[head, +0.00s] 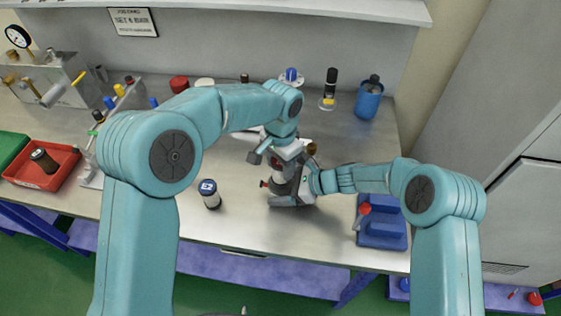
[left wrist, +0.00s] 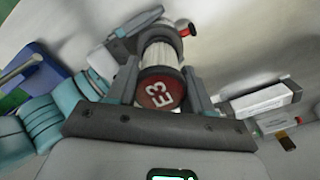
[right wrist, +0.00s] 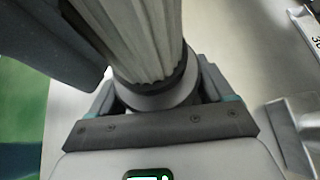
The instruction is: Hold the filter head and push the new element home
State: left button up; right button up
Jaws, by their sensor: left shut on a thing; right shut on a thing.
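The new element is a white pleated cartridge with a dark red end cap marked E3 (left wrist: 160,92). My left gripper (left wrist: 160,90) is shut on it near that cap. Its pleated side shows in the right wrist view (right wrist: 140,40). The element lines up with the grey filter head (head: 281,187), and its far end meets the head's round collar (right wrist: 160,95). How deep it sits is hidden. A red knob (left wrist: 184,28) sticks out of the head. My right gripper (right wrist: 165,95) is shut on the head at the collar. Both grippers are close together above the bench.
A blue block (head: 382,232) lies to the right, near the front edge. A red tray (head: 60,183) holds a dark cylinder at far left. A blue cup (head: 368,100) stands at the back.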

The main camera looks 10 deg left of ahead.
pick_arm(q)
jog(key=shift+f, duration=0.5)
pick_arm(e)
jog(key=shift+s+f, duration=0.1)
jog(key=shift+f, duration=0.05)
pick_arm(q)
jog(key=o, duration=1.1)
jog(key=shift+r, duration=3.55)
notch_tip(320, 180, up, 12)
